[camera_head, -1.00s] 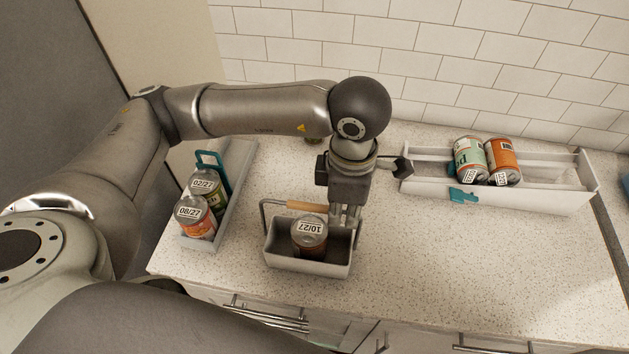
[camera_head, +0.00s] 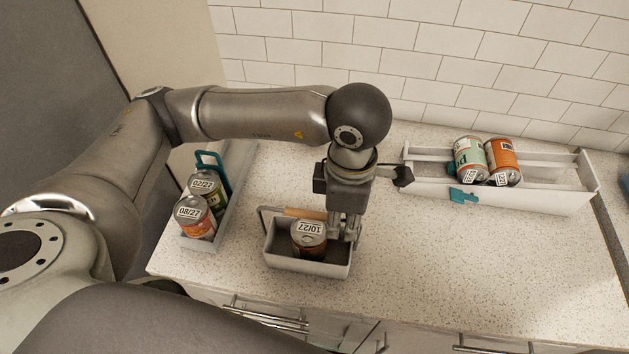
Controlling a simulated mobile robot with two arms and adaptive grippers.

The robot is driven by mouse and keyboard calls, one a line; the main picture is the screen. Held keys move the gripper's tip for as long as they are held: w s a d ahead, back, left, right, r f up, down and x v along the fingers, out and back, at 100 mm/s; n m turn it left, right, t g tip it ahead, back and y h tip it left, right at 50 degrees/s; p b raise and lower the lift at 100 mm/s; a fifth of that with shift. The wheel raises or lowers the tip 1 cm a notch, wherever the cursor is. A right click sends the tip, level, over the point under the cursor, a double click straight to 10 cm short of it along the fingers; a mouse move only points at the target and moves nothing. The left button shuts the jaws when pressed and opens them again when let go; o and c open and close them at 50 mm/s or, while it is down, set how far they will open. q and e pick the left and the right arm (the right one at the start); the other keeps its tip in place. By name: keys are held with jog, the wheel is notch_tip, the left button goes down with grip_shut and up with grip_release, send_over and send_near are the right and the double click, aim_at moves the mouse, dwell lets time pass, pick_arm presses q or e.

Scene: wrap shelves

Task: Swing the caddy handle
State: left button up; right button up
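The grey caddy (camera_head: 300,266) stands on the counter below the middle of the head view. A can labelled 10/27 (camera_head: 309,236) stands upright in it. The caddy's handle, a metal bail with a wooden grip (camera_head: 300,213), is raised at the caddy's far side. My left gripper (camera_head: 345,236) points down at the caddy's right end, by the handle's right side. Its fingers overlap the handle's right end in the picture; I cannot tell whether they touch it or how far apart they are. My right gripper is not in view.
A grey tray (camera_head: 226,213) at the left holds two labelled cans and a teal divider. A long white rack (camera_head: 530,197) at the back right holds two cans and teal clips. The counter right of the caddy is clear. A tiled wall stands behind.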

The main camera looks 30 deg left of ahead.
pick_arm(q)
jog(key=shift+r+p, duration=1.45)
jog(key=shift+r, duration=2.1)
